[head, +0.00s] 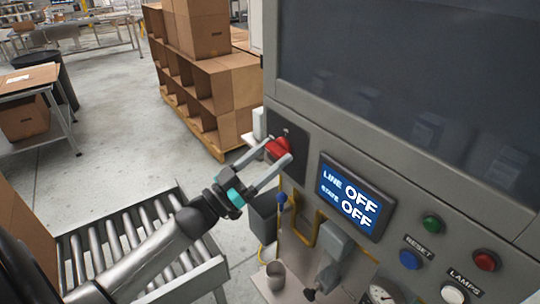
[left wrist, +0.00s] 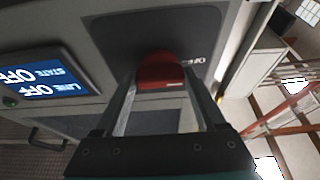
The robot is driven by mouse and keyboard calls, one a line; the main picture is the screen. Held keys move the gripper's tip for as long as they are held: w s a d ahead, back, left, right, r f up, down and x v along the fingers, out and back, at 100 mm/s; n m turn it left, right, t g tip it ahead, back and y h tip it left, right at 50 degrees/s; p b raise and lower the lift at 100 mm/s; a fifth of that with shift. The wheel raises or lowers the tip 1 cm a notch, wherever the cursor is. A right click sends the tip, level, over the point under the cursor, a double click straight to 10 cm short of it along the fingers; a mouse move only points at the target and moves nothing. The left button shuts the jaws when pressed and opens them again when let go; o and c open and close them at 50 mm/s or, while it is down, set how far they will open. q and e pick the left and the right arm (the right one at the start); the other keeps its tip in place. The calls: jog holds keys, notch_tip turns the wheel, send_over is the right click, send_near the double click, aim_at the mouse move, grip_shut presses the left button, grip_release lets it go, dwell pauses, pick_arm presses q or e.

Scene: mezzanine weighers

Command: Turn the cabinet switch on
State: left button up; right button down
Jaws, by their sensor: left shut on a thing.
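The cabinet switch (head: 277,148) is a red knob on a dark plate on the grey cabinet front. My left gripper (head: 272,158) is shut on the red knob, with one finger on each side of it. The left wrist view shows the red knob (left wrist: 161,72) between the two fingers, with part of a label beside it. The cabinet's screen (head: 350,197) reads LINE OFF and STATE OFF. My right gripper is not in view.
Right of the screen are a green button (head: 431,224), a blue button (head: 410,259) and a red button (head: 485,260). A roller conveyor (head: 130,240) stands at lower left. Cardboard boxes (head: 215,85) stand behind. A metal cup (head: 275,275) sits below the panel.

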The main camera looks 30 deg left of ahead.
pick_arm(q)
jog(key=shift+c, duration=0.3)
jog(key=shift+m+h, duration=0.4)
jog(key=shift+m, duration=0.3)
jog(key=m+g+h, duration=0.1)
jog(key=m, duration=0.1)
jog(key=m+g+h, duration=0.1)
jog(key=m, duration=0.2)
jog(key=shift+a+m, duration=0.1)
jog(key=shift+m, duration=0.2)
jog(key=m+g+h, duration=0.1)
jog(key=m, duration=0.2)
jog(key=m+g+h, duration=0.1)
jog(key=m, duration=0.2)
jog(key=shift+w+a+r, duration=0.1)
jog(key=m+g, duration=0.1)
jog(key=m, duration=0.1)
jog(key=m+g+p, duration=0.1)
jog(key=m, duration=0.2)
jog(key=shift+r+g, duration=0.15)
jog(key=shift+g, duration=0.25)
jog(key=m+g+p, duration=0.1)
jog(key=m, duration=0.3)
jog(key=shift+a+m+y+p, duration=0.1)
jog(key=shift+m+y+p, duration=0.2)
jog(key=shift+m, duration=0.1)
jog(key=o, duration=1.3)
